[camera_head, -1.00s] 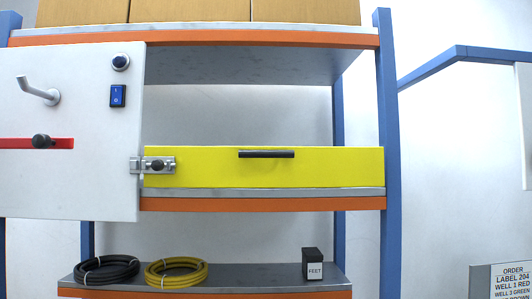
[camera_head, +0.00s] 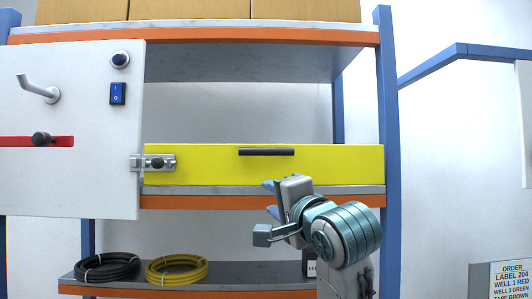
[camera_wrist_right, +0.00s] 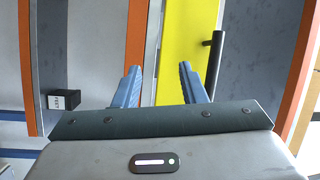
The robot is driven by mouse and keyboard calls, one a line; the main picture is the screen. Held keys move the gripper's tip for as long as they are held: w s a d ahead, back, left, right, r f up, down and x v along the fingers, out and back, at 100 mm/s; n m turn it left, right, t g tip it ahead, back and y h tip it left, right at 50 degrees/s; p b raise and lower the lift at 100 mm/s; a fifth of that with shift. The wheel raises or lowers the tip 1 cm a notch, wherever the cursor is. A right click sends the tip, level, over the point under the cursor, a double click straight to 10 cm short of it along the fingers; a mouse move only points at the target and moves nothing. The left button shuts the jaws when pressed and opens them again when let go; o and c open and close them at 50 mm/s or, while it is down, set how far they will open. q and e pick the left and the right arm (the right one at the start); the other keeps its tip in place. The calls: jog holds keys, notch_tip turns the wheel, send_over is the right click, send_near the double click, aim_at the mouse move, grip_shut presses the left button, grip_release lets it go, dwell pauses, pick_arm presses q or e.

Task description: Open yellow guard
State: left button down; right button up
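The yellow guard (camera_head: 260,170) is a long flat panel on the middle shelf, with a black bar handle (camera_head: 266,152) near its top edge. A metal latch with a dark knob (camera_head: 157,163) sits at its left end, across the edge of the white panel. My right gripper (camera_head: 270,198) is below the handle, in front of the shelf edge, apart from the handle. In the right wrist view its two blue fingers (camera_wrist_right: 158,70) are spread and empty, with the guard (camera_wrist_right: 186,35) beyond and the handle (camera_wrist_right: 214,65) beside the right finger. My left gripper is out of view.
A white panel (camera_head: 70,180) with a hook, switch and red slot stands at left. Black (camera_head: 107,268) and yellow (camera_head: 177,269) hose coils lie on the lower shelf. A black box (camera_wrist_right: 62,100) shows in the wrist view. A blue post (camera_head: 390,140) stands at right.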

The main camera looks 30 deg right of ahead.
jog(key=m+t, duration=0.1)
jog(key=m, duration=0.1)
send_near(268, 153)
jog(key=p+x, duration=0.5)
jog(key=x, duration=0.4)
jog(key=shift+w+d+r, duration=0.1)
jog(key=shift+w+r, duration=0.15)
jog(key=shift+w, duration=0.1)
jog(key=shift+w+p, duration=0.35)
jog(key=shift+w, duration=0.25)
grip_shut()
